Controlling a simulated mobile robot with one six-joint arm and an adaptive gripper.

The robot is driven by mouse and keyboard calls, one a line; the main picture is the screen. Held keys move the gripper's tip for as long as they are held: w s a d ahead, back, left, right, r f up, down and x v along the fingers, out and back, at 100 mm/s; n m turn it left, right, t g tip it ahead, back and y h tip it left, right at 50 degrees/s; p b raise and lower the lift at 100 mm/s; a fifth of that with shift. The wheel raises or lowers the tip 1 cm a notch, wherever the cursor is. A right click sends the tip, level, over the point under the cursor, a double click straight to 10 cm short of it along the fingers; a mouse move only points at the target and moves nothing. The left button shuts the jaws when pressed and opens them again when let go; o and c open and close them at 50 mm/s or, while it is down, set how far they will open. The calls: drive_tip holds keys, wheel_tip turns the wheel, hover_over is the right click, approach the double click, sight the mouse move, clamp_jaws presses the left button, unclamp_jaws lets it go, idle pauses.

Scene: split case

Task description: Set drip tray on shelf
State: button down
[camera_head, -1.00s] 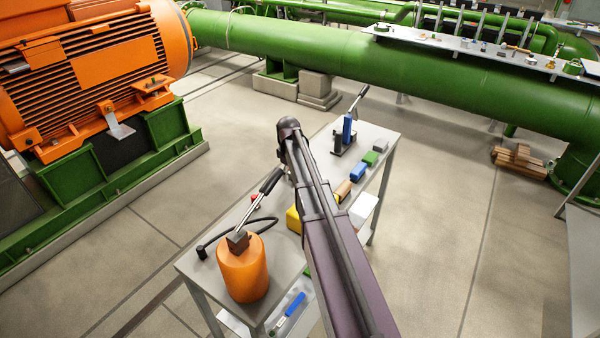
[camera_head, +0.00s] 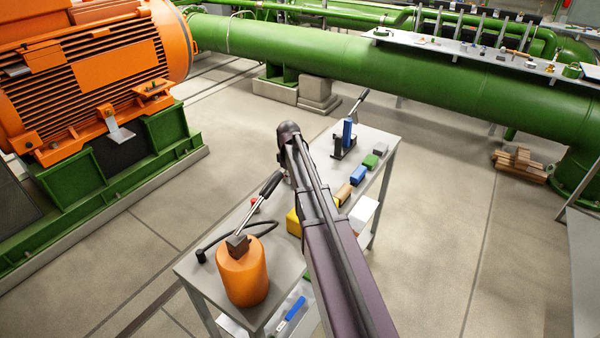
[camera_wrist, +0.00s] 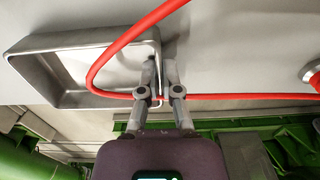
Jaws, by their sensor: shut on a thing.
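A shallow grey metal drip tray (camera_wrist: 28,72) shows at the upper left of the wrist view, its hollow side facing the camera. My gripper (camera_wrist: 161,68) is shut on the tray's right-hand wall. A red hose or cable loops across the tray and past the fingers. The tray and my gripper are hidden in the head view behind my own arm. A grey trolley in the head view has a top (camera_head: 283,280) and a lower shelf (camera_head: 230,324), partly visible below it. I cannot tell which shelf the task names.
The trolley top carries an orange cylinder (camera_head: 242,275) with a lever and black hose, a black-and-blue tool (camera_head: 345,140) and several small coloured boxes. A green pipe (camera_head: 330,45) runs behind. An orange motor (camera_head: 100,65) stands left. Open floor (camera_head: 440,220) lies right of the trolley.

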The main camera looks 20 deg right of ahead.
idle(0.4)
drive_tip(key=shift+s+r+p, duration=0.1)
drive_tip(key=shift+r+p, duration=2.9)
wheel_tip(320, 180, up, 20)
drive_tip(key=p, duration=1.9)
drive_tip(key=shift+f+p, duration=0.15)
drive_tip(key=shift+p, duration=0.25)
